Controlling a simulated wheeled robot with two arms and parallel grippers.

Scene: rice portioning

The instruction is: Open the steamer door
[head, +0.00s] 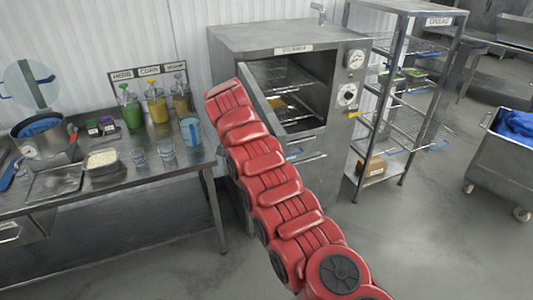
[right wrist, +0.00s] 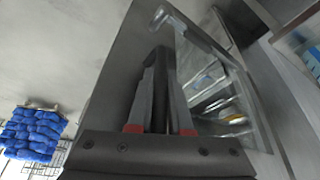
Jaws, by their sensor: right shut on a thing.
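The steel steamer (head: 285,38) stands at the centre of the head view, with wire racks showing inside its chamber. Its door (head: 257,100) is swung open toward the left front, and my red right arm covers much of it. In the right wrist view the door (right wrist: 118,75) is a grey panel with a window area at right. My right gripper (right wrist: 160,78) is shut on the dark door handle (right wrist: 159,62). In the head view this gripper is hidden behind the arm. My left gripper is in neither view.
A steel table (head: 140,190) at left carries sauce bottles, a rice tray (head: 101,161), cups and a pot (head: 40,135). A wire shelf rack (head: 405,115) stands right of the steamer. A cart (head: 500,155) with blue contents is farther right. Floor between is clear.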

